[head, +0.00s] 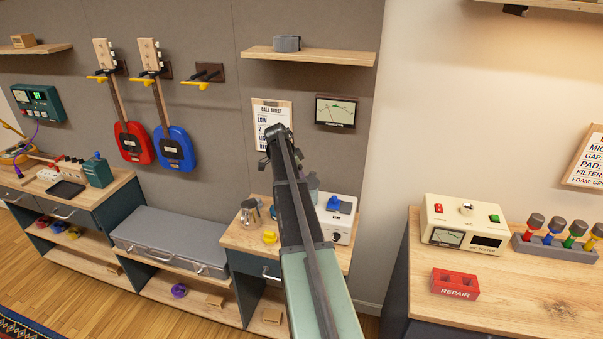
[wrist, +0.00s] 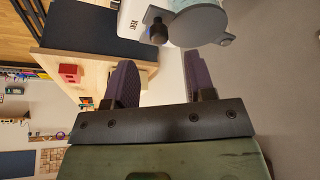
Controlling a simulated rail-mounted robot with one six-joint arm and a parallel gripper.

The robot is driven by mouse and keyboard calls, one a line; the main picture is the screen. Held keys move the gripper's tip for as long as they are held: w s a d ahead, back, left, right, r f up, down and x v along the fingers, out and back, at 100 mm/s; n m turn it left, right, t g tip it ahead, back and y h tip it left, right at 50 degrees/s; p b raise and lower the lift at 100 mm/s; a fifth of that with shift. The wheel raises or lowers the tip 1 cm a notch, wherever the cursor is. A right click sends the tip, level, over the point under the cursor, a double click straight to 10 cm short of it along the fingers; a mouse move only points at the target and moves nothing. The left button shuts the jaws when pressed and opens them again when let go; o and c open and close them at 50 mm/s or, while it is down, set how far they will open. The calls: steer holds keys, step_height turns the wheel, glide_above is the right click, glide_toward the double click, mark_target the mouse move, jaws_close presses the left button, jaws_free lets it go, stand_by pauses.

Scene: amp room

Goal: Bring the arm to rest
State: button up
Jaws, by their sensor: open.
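My arm reaches up the middle of the head view, its pale green link (head: 315,290) in front and a dark link beyond. My gripper (head: 268,150) shows small and dark at its far end, in front of the wall by the call sheet (head: 268,112). In the wrist view, the two purple-grey fingers of my gripper (wrist: 160,80) stand wide apart with nothing between them. A white body with a round grey part (wrist: 200,25) fills the top of that view, beyond the fingers; I cannot tell what it is.
A counter with a kettle (head: 250,212) and a white device (head: 338,222) lies behind my arm. A shelf (head: 310,56) hangs above. A workbench (head: 540,300) with a red repair box (head: 455,284) and tester (head: 465,222) is right. Red (head: 133,143) and blue (head: 174,148) guitars hang left.

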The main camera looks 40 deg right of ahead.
steer(key=p+v, duration=0.2)
steer(key=v, duration=0.2)
steer(key=shift+a+r, duration=0.1)
steer(key=shift+r, duration=0.2)
steer(key=s+a+f+n+y+b, duration=0.1)
steer(key=s+a+f+n+b, duration=0.2)
steer(key=a, duration=1.3)
steer(key=s+a+f+n+t+y+b, duration=0.1)
steer(key=s+a+f+n+b, duration=0.3)
steer(key=s+a+n, duration=0.6)
steer(key=s+a+f+n+t+y+b, duration=0.1)
steer(key=s+a+f+n, duration=0.4)
steer(key=a, duration=1.8)
steer(key=s+n+y+b, duration=0.1)
steer(key=s+n+b, duration=0.1)
steer(key=n, duration=0.3)
steer(key=shift+f+b, duration=0.2)
steer(key=shift+b, duration=0.15)
